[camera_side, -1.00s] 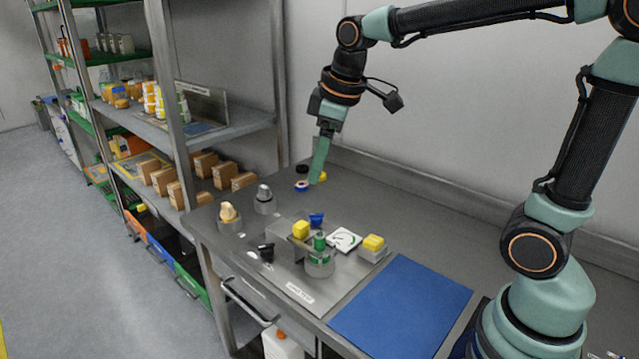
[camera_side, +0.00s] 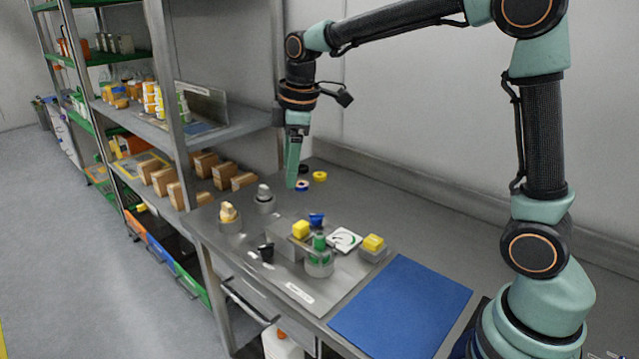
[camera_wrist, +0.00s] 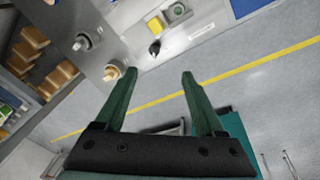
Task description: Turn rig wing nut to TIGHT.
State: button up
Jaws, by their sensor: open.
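The filler rig is a metal plate (camera_side: 325,291) on the bench, bearing several small parts. A black winged piece (camera_side: 266,252) is at its left edge and a blue winged piece (camera_side: 316,219) at its back; I cannot tell which is the wing nut. A tan-topped post (camera_side: 229,214) and a grey-topped post (camera_side: 264,195) stand left of the plate. The wrist view shows the black piece (camera_wrist: 155,47), tan top (camera_wrist: 113,71) and grey top (camera_wrist: 84,41). My gripper (camera_side: 291,186) points down above the bench behind the posts. Its fingers (camera_wrist: 159,74) are apart and empty.
A blue mat (camera_side: 402,306) lies right. Shelving with boxes (camera_side: 205,163) stands left.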

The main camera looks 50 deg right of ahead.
aim_at(267, 248)
jog(key=w+f+n, duration=0.2)
jog(key=f, duration=0.5)
jog(key=w+a+f+n+g, duration=0.1)
jog(key=w+f+n, duration=0.1)
jog(key=f, duration=0.6)
jog(key=w+f+n+g, duration=0.1)
jog(key=w+f+n, duration=0.1)
jog(key=f, duration=0.5)
jog(key=shift+w+a+f, duration=0.1)
jog(key=shift+w+a, duration=0.05)
jog(key=shift+w, duration=0.3)
jog(key=shift+w+a+f, duration=0.1)
jog(key=shift+w+a, duration=0.05)
jog(key=shift+w, duration=0.25)
